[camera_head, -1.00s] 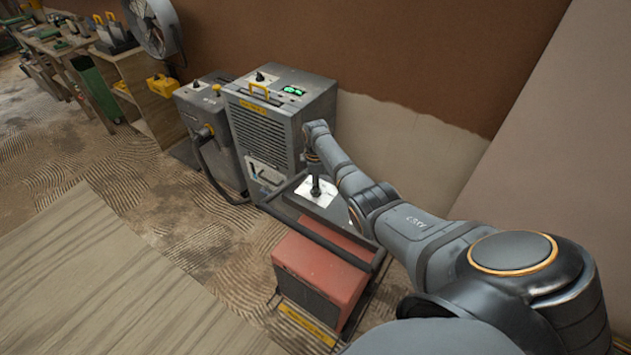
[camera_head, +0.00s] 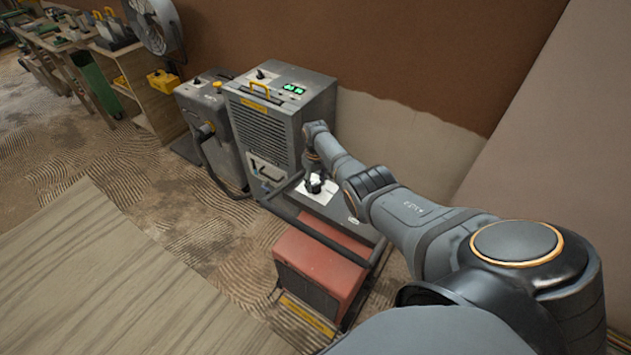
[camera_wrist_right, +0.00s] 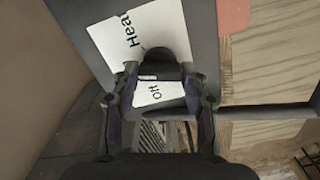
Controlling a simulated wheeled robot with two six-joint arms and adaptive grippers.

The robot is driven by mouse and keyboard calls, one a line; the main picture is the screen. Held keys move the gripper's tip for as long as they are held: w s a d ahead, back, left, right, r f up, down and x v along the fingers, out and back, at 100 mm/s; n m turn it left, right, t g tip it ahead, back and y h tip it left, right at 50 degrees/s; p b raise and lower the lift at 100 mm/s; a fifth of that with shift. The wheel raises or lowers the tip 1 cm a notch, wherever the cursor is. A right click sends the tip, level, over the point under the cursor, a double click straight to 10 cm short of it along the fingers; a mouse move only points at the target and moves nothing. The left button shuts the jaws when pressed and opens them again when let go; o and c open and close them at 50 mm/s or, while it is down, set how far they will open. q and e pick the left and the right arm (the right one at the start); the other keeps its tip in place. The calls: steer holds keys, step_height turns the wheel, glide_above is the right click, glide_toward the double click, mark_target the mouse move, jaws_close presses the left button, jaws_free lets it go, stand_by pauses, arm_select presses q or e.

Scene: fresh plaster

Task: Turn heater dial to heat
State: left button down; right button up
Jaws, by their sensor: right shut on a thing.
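The heater (camera_head: 318,268) is a red box with a dark grey top panel and a dark frame around it. A white label plate (camera_head: 330,195) lies on the panel; it also shows in the right wrist view (camera_wrist_right: 112,42), where "Heat" reads at upper left and "Off" at the middle. The dark dial (camera_wrist_right: 165,62) is over the plate, between the two words. My right gripper (camera_head: 315,183) is over the plate, and in the right wrist view its fingers (camera_wrist_right: 162,80) are shut on the dial from both sides. The dial's pointer is hard to make out. My left gripper is out of view.
A tall grey louvred unit (camera_head: 265,130) with a green display stands right behind the heater. A grey machine with a hose (camera_head: 205,125) is left of it. A wall is close on the right. A wooden board (camera_head: 110,280) lies at front left.

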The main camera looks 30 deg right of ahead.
mark_target(316, 183)
steer(key=m, duration=0.4)
steer(key=shift+m, duration=0.3)
steer(key=shift+m+p, duration=0.4)
steer(key=shift+m, duration=1.3)
steer(key=o, duration=1.2)
steer(key=shift+c, duration=0.2)
step_height(316, 183, up, 12)
